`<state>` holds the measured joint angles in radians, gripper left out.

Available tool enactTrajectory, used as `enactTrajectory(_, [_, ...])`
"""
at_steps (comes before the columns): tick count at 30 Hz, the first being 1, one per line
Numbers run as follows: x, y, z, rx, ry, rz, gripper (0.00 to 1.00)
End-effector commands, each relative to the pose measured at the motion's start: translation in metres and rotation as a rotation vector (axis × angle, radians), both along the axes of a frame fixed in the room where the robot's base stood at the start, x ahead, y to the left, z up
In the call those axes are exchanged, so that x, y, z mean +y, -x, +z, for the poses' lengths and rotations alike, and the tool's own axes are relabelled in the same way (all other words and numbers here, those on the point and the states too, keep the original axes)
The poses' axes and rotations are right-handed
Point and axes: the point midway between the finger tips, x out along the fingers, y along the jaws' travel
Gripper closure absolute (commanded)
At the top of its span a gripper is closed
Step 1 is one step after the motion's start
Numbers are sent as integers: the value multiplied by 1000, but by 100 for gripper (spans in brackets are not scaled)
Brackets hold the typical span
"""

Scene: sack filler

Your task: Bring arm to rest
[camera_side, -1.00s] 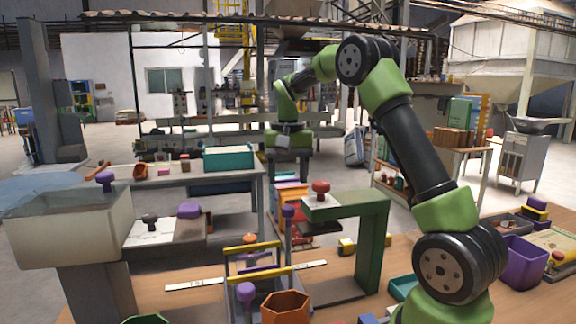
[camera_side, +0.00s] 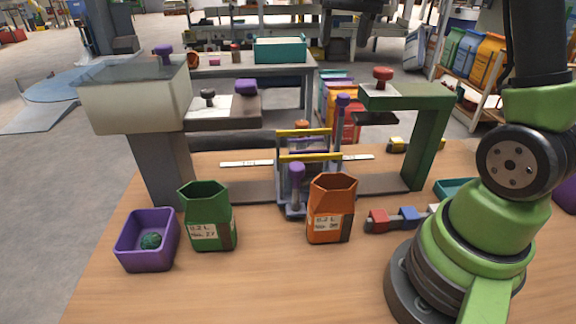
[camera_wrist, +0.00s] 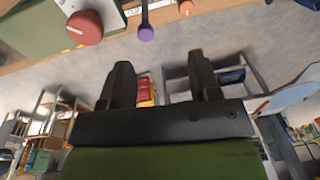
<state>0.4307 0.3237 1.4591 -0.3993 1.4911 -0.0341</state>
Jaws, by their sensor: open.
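My arm stands at the right in the side view; its upper part is cut off by the top edge, so my gripper cannot be made out there. In the wrist view my gripper (camera_wrist: 160,62) has its two dark fingers well apart with nothing between them. The wrist view appears upside down, with the bench along its top. A green sack (camera_side: 207,222) and an orange sack (camera_side: 332,215), both open-topped and labelled, stand upright on the bench, apart from my arm.
A purple bin (camera_side: 147,240) holds a small green clump. The filler with its pale hopper (camera_side: 140,105), a yellow-barred clamp (camera_side: 308,158) and a green bracket (camera_side: 430,140) with a red knob (camera_side: 382,76) stand behind the sacks.

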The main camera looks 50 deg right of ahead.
Motion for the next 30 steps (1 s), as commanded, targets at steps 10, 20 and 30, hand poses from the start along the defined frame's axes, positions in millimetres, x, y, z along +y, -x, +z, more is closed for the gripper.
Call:
enactTrajectory(10, [115, 86, 35, -325, 16, 310, 43])
enactTrajectory(20, [156, 149, 12, -532, -7, 459, 43])
enactTrajectory(30, [158, 155, 8, -550, -10, 470, 43])
